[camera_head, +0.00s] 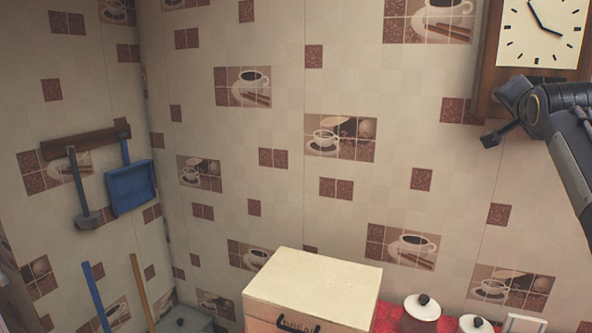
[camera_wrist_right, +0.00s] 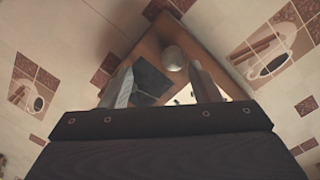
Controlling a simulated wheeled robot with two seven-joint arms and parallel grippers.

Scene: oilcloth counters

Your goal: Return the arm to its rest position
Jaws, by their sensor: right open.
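My right gripper (camera_head: 503,116) is raised at the right side of the head view, in front of the wall just below and beside the wall clock (camera_head: 540,35). Its dark arm comes in from the right edge. In the right wrist view the two fingers of the gripper (camera_wrist_right: 160,72) stand apart with nothing held between them. The wooden clock case (camera_wrist_right: 150,42) shows beyond and between the fingers. I cannot tell whether the gripper touches the clock. My left gripper is not in view.
A cream-topped bread box (camera_head: 315,285) stands low in the middle. White lidded canisters (camera_head: 422,307) stand to its right on a red cloth. A blue dustpan (camera_head: 130,188) hangs on the left wall. The wall left of the gripper is free.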

